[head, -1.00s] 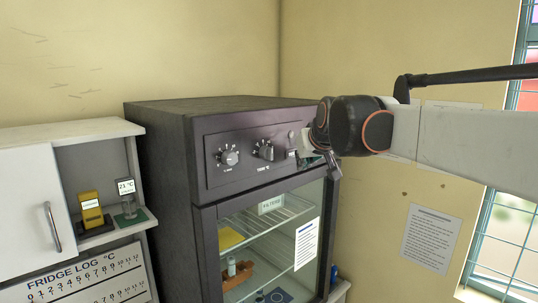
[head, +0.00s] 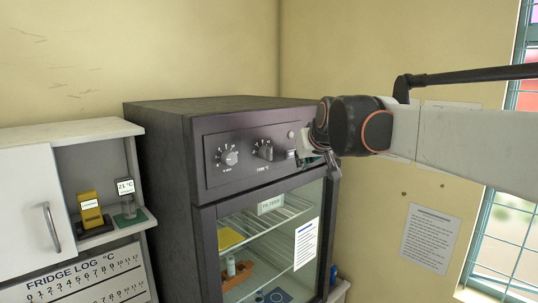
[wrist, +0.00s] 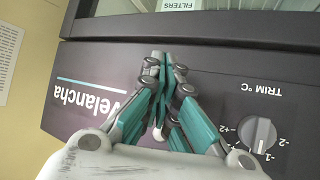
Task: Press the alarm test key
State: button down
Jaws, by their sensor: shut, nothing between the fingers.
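The control panel (head: 215,140) runs along the top front of the dark incubator (head: 160,140). A small pale round fitting (head: 291,134) sits on it to the right of the dials; I cannot tell whether this is the alarm test key. My gripper (head: 316,160) is at the panel's right end, and its arm hides part of the panel there. In the wrist view my gripper (wrist: 160,58) is shut and empty, its fingertips over the panel between the Velancha lettering and the trim dial (wrist: 257,135). A small pale round spot (wrist: 158,133) shows between the finger links. Contact cannot be judged.
The glass door (head: 250,240) below the panel is closed, with shelves and items behind it. A white cabinet (head: 50,215) with small instruments stands at the left. The wall and a window (head: 510,220) are at the right.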

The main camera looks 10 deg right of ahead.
jog(key=shift+w, duration=0.1)
jog(key=shift+w+a, duration=0.25)
jog(key=shift+w, duration=0.05)
jog(key=shift+w+a, duration=0.2)
jog(key=shift+w, duration=0.05)
dwell(0.9)
jog(key=shift+s+d, duration=0.45)
jog(key=shift+s, duration=0.2)
jog(key=s+d, duration=0.1)
jog(key=s, duration=0.1)
jog(key=s+d, duration=0.2)
dwell(0.7)
dwell(0.4)
